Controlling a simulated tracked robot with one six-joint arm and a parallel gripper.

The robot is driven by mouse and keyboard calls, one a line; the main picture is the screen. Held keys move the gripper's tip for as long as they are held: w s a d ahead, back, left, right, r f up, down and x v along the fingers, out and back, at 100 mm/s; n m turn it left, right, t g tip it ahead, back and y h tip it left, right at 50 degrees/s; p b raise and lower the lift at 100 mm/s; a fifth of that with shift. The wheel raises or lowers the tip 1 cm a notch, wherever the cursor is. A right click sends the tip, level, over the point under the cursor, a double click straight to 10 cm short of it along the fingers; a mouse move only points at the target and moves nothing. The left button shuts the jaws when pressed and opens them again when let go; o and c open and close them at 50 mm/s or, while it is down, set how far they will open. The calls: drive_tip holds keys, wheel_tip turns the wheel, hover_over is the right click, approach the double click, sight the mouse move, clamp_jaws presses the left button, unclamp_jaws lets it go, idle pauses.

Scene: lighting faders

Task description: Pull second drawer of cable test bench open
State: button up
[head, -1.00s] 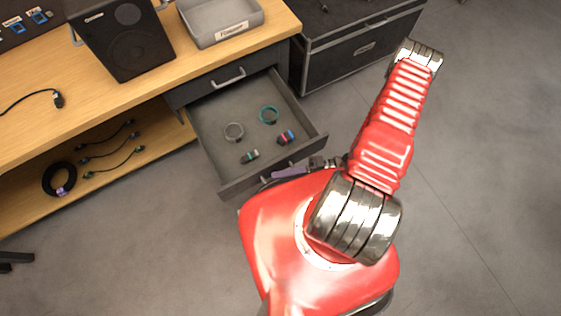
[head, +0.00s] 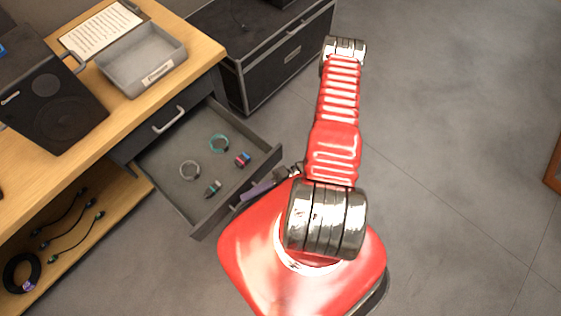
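The cable test bench (head: 200,50) is a wooden-topped bench at the left of the head view. Its top drawer front (head: 190,112) is shut and has a pale bar handle (head: 168,119). The second drawer (head: 165,165) below it stands pulled out, a grey tray with several small coiled cables or rings inside. My gripper (head: 276,182) shows only in part at the drawer's front edge, mostly behind my red arm. I cannot tell whether its fingers touch or hold the drawer's handle, which is hidden.
A black case (head: 270,55) stands behind the bench's right end. A speaker (head: 50,100) and a grey bin (head: 140,62) sit on the benchtop. Cables lie on the lower shelf (head: 100,215). The grey floor (head: 450,130) to the right is open, with a brown edge at far right.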

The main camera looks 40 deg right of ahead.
drive_tip(key=v, duration=1.3)
idle(0.4)
